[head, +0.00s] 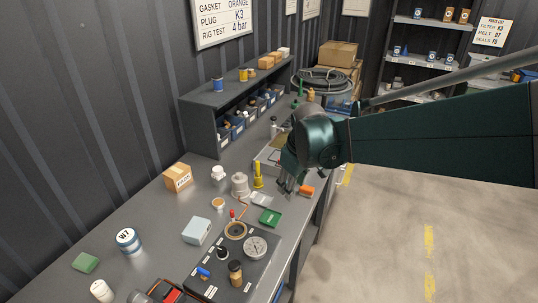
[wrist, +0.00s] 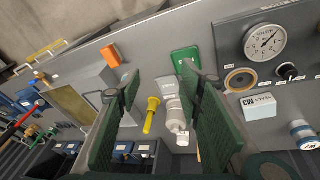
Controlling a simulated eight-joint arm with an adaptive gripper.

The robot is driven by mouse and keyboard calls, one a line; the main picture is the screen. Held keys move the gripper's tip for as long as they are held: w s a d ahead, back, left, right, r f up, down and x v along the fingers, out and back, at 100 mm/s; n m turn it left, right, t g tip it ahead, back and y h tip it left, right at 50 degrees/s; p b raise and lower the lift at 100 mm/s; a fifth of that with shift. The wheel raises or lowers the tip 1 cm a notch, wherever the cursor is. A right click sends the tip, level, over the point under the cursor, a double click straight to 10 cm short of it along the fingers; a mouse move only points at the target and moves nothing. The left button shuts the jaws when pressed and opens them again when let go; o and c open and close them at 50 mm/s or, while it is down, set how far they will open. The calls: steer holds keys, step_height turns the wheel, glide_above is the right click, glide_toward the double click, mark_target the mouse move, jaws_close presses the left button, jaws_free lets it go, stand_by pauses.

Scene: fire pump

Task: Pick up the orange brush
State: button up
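An orange block-shaped item (head: 307,191), the only thing here that could be the orange brush, lies on the grey bench near its front edge. Bristles cannot be made out. In the wrist view the orange item (wrist: 111,56) is at upper left, outside the fingers and beyond the left fingertip. My gripper (head: 289,188) is above the bench, just left of the orange item in the head view. In the wrist view my gripper (wrist: 163,90) has its two green fingers wide apart, with nothing held between them.
A yellow tool (head: 258,177) and a grey-white fitting (head: 240,185) stand left of my gripper. A green tray (head: 270,217) lies nearer, beside a dark panel with a gauge (head: 255,247). A dark shelf unit (head: 205,130) stands behind. Open floor (head: 400,230) is to the right.

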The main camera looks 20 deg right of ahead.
steer(key=w+d+f+n+g+p, duration=0.2)
steer(key=w+d+p, duration=0.3)
steer(key=w+d, duration=0.15)
steer(key=n+g+p, duration=0.1)
steer(key=n+p, duration=0.1)
steer(key=p, duration=0.2)
glide_above(307, 187)
steer(key=a, duration=0.1)
steer(key=shift+y, duration=0.3)
steer(key=f, duration=0.4)
steer(key=shift+s+f, duration=0.35)
steer(key=shift+w+d+f+p, duration=0.25)
steer(key=shift+d+f+p, duration=0.3)
steer(key=shift+f, duration=0.2)
steer(key=shift+f, duration=0.15)
steer(key=shift+f, duration=1.15)
steer(key=shift+a+f, duration=0.1)
steer(key=shift+f, duration=2.5)
